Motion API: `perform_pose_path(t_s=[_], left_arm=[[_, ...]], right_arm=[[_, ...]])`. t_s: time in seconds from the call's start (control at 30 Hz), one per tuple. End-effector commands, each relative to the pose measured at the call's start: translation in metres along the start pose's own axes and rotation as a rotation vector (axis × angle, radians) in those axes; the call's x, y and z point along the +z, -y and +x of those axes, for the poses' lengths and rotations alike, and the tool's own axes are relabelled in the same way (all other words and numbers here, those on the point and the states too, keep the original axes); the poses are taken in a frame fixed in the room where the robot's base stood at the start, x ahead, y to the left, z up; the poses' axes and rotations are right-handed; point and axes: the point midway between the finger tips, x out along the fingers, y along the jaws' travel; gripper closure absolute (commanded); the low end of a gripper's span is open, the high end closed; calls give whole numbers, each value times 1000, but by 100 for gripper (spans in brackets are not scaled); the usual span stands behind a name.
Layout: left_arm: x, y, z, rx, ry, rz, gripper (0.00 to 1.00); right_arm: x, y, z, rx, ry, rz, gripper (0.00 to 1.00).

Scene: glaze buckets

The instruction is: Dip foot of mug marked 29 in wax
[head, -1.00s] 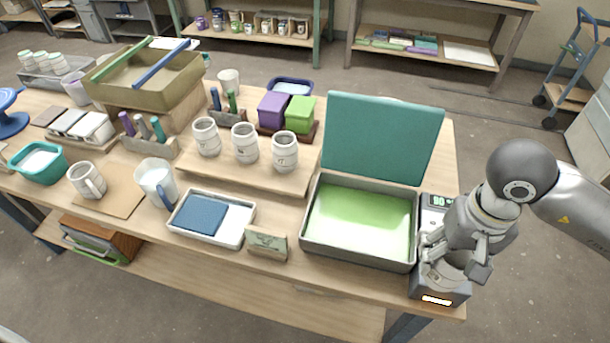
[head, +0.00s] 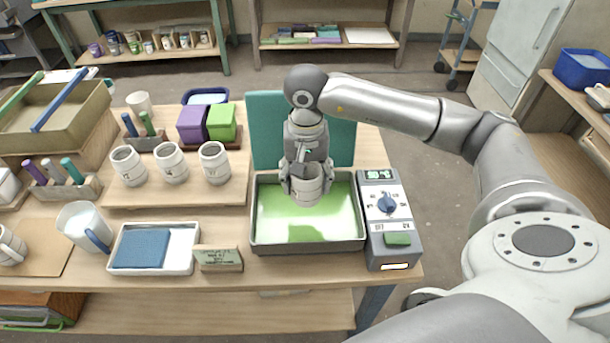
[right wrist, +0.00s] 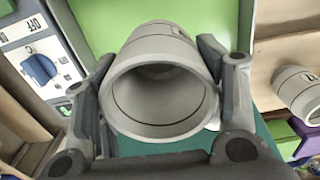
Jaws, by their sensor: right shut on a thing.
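My right gripper (head: 306,187) is shut around a grey-white mug (head: 308,192) and holds it over the pan of green wax (head: 275,210). In the right wrist view the mug (right wrist: 160,85) has its open mouth toward the camera and its foot toward the green wax (right wrist: 200,12). A finger lies on each side of it. A dark mark shows on its wall, but I cannot read a number. The foot seems to be above the wax; I cannot tell the exact gap. My left gripper is not in view.
A teal lid (head: 265,120) stands upright behind the pan. A control box (head: 390,235) with a dial stands close at its right. Three similar mugs (head: 172,163) stand on a wooden board (head: 190,195) to the left. A small sign (head: 218,259) and a white tray (head: 183,266) are at front left.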

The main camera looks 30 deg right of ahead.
Motion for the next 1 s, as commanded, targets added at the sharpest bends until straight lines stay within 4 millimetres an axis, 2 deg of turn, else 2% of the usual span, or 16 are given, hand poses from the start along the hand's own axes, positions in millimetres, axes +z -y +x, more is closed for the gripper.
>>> perform_pose_path(t_s=[0.2, 0.3, 0.5, 1.0], left_arm=[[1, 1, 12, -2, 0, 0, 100], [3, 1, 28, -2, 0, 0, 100], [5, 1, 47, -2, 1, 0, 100], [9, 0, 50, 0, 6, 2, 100]], right_arm=[[1, 0, 27, 1, 2, -1, 71], [0, 0, 42, -1, -1, -1, 71], [0, 1, 59, -1, 0, -2, 71], [0, 1, 62, -1, 0, -2, 71]])
